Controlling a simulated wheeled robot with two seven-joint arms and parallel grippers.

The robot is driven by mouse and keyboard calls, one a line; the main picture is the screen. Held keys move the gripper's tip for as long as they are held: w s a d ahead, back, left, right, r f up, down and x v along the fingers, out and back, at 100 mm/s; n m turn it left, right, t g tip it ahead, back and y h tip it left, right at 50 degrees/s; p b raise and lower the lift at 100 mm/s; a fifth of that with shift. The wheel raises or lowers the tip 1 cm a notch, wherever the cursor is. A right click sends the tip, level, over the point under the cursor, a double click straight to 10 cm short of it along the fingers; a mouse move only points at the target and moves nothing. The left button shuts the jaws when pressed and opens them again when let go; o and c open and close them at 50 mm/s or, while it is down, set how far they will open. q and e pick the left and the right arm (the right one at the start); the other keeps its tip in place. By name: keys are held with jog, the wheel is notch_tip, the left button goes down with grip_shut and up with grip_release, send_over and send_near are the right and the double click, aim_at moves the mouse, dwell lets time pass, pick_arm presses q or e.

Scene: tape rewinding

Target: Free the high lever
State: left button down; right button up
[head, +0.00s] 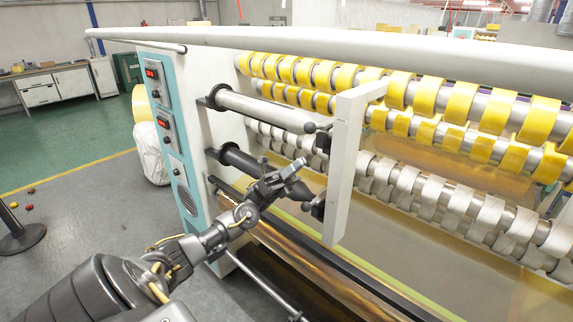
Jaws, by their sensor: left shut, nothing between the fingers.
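The rewinding machine (205,130) has a white end frame with a teal control panel, and a white upright bracket (345,165) nearer the middle. The high lever (312,127), a small dark knob and handle, is at the right end of the upper grey roller, beside the bracket. A second dark lever or latch (312,206) is lower on the bracket. My left gripper (296,168) is shut and empty, below the high lever and left of the bracket, in front of the lower dark roller. I cannot tell if it touches anything. My right gripper is not in view.
A long white rail (330,45) crosses above the arm. Rows of yellow tape rolls (460,103) and pale rolls (440,195) lie to the right. A black-based post (20,238) stands on the floor at the left. The floor between is mostly clear.

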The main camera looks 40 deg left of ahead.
aim_at(322, 123)
pick_arm(q)
jog(key=r+p, duration=0.1)
jog(key=r, duration=0.1)
jog(key=r+p, duration=0.1)
jog(key=r, duration=0.1)
jog(key=w+d+r+p, duration=0.1)
jog(key=shift+r, duration=0.4)
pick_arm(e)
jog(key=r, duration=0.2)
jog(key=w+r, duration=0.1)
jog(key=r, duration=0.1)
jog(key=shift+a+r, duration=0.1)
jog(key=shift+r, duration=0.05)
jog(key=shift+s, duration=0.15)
pick_arm(q)
jog(key=shift+d+r, duration=0.1)
